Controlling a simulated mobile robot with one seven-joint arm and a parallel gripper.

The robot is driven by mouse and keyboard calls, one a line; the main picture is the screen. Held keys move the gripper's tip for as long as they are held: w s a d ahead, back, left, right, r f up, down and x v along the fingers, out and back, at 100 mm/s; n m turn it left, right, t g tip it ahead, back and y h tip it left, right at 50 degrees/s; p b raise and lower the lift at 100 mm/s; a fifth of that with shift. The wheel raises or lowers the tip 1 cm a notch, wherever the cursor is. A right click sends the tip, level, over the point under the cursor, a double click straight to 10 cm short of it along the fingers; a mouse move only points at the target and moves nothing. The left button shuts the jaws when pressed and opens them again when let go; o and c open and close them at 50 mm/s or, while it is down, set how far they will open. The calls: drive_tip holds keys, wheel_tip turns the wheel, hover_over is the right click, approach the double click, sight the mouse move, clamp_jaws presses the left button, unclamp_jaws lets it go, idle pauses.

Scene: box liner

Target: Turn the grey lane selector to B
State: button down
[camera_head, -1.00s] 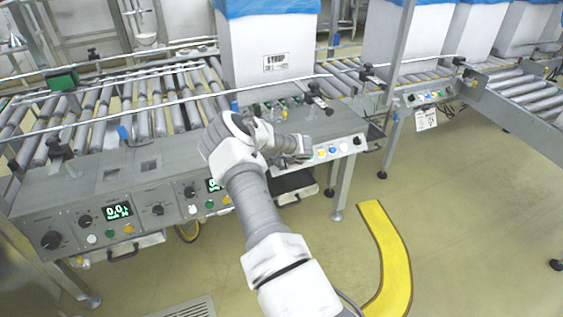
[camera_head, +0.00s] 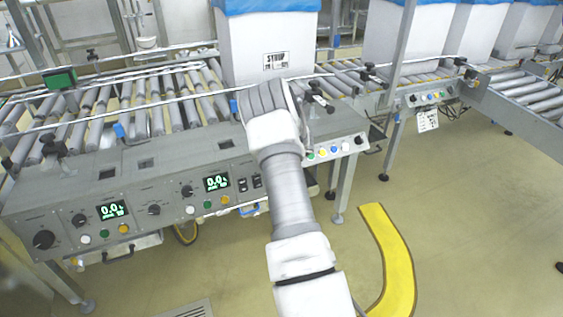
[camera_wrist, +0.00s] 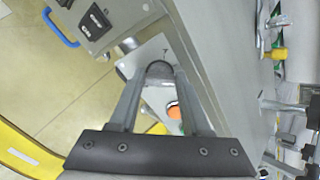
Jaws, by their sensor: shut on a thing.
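The grey lane selector (camera_wrist: 159,69) shows in the wrist view as a dark grey, rounded knob on a pale metal plate. My gripper (camera_wrist: 158,82) has a finger on either side of it and is shut on it. A small mark shows on the plate just beyond the knob, too small to read, so I cannot tell the setting. In the head view my own wrist and forearm hide the gripper and the selector at the right part of the control panel.
An orange-red button (camera_wrist: 174,111) sits close by the fingers. The control panel (camera_head: 125,185) carries black knobs, coloured buttons and two green displays. A white syrup box (camera_head: 262,45) with blue liner stands on the conveyor behind. A yellow curved floor strip (camera_head: 388,250) lies below.

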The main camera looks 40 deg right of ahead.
drive_tip(key=shift+r+m, duration=0.1)
drive_tip(key=shift+m, duration=0.8)
drive_tip(key=c, duration=0.6)
unclamp_jaws()
drive_tip(key=shift+c, duration=0.2)
drive_tip(key=p+v, duration=0.2)
drive_tip(key=v, duration=1.5)
drive_tip(key=shift+s+p, duration=0.15)
drive_tip(key=shift+p, duration=0.15)
drive_tip(key=shift+r, duration=0.1)
